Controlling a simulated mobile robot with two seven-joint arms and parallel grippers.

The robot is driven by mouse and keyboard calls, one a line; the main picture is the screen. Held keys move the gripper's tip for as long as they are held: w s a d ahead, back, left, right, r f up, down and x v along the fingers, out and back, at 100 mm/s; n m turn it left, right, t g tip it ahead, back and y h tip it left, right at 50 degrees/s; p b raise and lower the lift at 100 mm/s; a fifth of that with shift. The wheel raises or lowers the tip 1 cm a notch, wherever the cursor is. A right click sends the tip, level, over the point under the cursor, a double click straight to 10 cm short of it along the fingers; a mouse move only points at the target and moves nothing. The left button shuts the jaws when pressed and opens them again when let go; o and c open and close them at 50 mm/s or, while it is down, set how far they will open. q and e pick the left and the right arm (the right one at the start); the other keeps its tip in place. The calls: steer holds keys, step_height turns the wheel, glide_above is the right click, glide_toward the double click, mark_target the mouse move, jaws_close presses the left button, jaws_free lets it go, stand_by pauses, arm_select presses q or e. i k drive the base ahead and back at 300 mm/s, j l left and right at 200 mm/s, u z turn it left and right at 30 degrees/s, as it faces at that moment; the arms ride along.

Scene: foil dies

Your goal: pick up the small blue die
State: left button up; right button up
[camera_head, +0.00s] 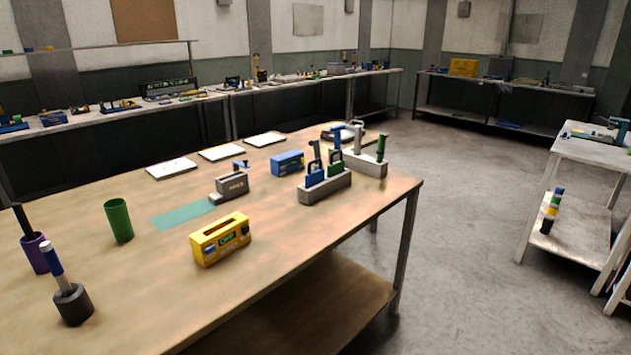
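Neither of my grippers is in view. On the wooden table, a grey rack (326,188) holds a small blue piece (315,177) upright, with a dark handle above it. A green piece (335,166) stands beside it in the same rack. A larger blue box (287,163) with a label sits on the table behind and to the left of the rack. I cannot tell for certain which blue thing is the die, but the small one in the rack fits the name best. Its lower part is hidden by the rack.
A yellow box (220,239), a grey embosser-like tool (232,186), a green cup (118,220), a purple cup (34,253) and a dark holder (73,304) stand on the table (290,235). A second light holder (365,164) stands behind the rack.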

mark_target(313, 179)
steer(key=i+l+u, duration=0.1)
steer(key=i+l, duration=0.4)
steer(key=l, duration=0.25)
steer(key=i+l+u, duration=0.25)
steer(key=i+l, duration=0.2)
steer(key=l, duration=0.3)
steer(key=i+l, duration=0.2)
steer(key=l, duration=0.2)
steer(key=i+u, duration=0.05)
